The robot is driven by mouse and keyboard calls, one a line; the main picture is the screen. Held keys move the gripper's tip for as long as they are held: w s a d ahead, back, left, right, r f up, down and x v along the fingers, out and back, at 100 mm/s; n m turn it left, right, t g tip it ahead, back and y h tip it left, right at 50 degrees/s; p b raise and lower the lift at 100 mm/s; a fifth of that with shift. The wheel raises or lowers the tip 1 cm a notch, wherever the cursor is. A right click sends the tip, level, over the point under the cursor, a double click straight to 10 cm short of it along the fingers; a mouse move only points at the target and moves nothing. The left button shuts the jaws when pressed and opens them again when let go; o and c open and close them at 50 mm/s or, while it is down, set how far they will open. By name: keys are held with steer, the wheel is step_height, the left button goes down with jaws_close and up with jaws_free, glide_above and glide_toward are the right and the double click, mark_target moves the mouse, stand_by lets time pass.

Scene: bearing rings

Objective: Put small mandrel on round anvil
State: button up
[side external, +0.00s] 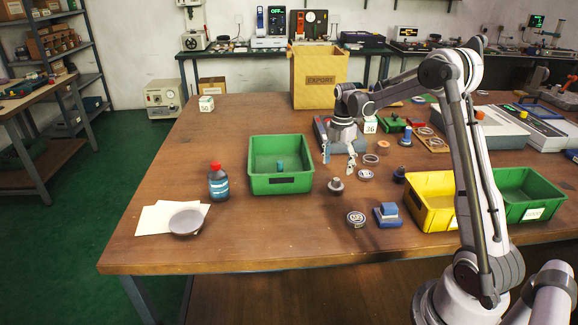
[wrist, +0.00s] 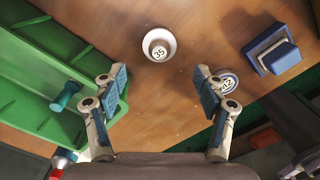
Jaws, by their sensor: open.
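My gripper (side external: 337,163) is open and empty above the table, its two fingers wide apart; it also shows in the wrist view (wrist: 160,84). A grey stepped round piece (side external: 336,187) stands upright just below and in front of it. In the wrist view this appears as a pale round piece marked 35 (wrist: 159,45), beyond the fingertips. A dark stepped piece (side external: 399,175) stands to the right. I cannot tell which pieces are the small mandrel and round anvil.
The green bin (side external: 282,186) is left of my gripper. A disc marked 12 (wrist: 229,82) lies near the right finger; a blue block (side external: 387,215) is beside it. A yellow bin (side external: 431,202) stands at the right.

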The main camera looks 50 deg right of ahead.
step_height(320, 180, up, 2)
steer(key=shift+a+r, duration=0.1)
steer(key=shift+r, duration=0.15)
steer(key=s+a+r+m+t+h, duration=0.15)
steer(key=s+a+r+m, duration=0.35)
steer(key=a, duration=0.6)
steer(key=s+a+r+m+t+y, duration=0.1)
steer(key=s+a+r+m+t, duration=0.25)
steer(key=a+m, duration=0.45)
steer(key=s+a+f+m+t, duration=0.1)
steer(key=s+a+m+t, duration=0.1)
steer(key=s+a, duration=0.3)
steer(key=a+m, duration=0.1)
steer(key=a, duration=0.2)
steer(key=shift+s+a+m, duration=0.3)
steer(key=shift+a, duration=0.05)
steer(key=shift+o, duration=0.5)
steer(key=shift+s+a+f+m, duration=0.2)
steer(key=shift+s+f+m, duration=0.05)
steer(key=shift+f+m, duration=0.05)
